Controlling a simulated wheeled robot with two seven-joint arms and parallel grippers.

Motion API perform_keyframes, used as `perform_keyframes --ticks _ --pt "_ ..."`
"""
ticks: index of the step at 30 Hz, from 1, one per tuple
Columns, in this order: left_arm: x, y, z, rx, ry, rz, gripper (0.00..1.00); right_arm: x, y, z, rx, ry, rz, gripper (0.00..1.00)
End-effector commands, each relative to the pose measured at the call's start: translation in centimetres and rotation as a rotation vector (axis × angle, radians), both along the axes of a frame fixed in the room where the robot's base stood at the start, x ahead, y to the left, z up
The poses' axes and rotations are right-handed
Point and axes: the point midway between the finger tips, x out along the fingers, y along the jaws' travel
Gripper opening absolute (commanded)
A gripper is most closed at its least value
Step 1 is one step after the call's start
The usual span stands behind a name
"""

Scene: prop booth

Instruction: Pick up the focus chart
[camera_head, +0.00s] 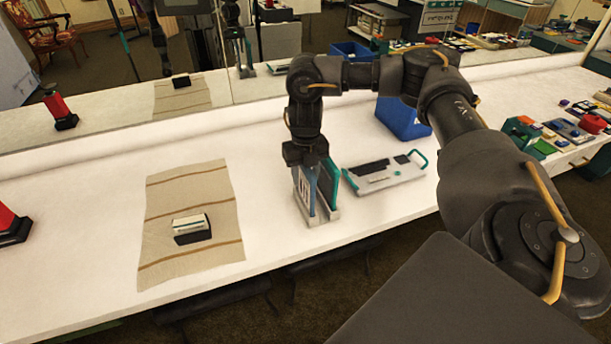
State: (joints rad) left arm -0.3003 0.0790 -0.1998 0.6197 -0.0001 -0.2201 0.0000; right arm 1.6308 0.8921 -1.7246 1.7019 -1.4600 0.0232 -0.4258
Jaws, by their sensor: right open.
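What looks like the focus chart (328,182) is a flat upright board with a teal edge, standing in a small pale grey slotted rack (324,217) on the white table. Another thin upright panel shows beside it in the rack. My right gripper (309,172) points down from above, right at the top of the rack, with its jaws open. Its fingers overlap the upright boards in the picture, so I cannot tell whether they touch or straddle one. My left gripper is not in view.
A striped beige cloth (192,257) with a dark card holder (192,235) lies to the left. A white tray with teal handles (385,176) and a blue bin (402,120) stand to the right. A mirror lines the back. A red-and-black object (8,226) sits at the left edge.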

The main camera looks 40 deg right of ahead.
Motion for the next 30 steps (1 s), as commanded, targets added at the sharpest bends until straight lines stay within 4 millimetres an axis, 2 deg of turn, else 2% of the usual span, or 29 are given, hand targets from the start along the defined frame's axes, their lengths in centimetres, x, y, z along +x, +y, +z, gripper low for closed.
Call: perform_keyframes --ticks 21,30 --pt "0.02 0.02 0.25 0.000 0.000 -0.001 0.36 -0.01 0.01 -0.48 0.000 0.000 0.000 0.40" --pt "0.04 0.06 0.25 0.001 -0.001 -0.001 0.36 -0.01 0.00 -0.48 0.000 0.000 0.000 0.00"
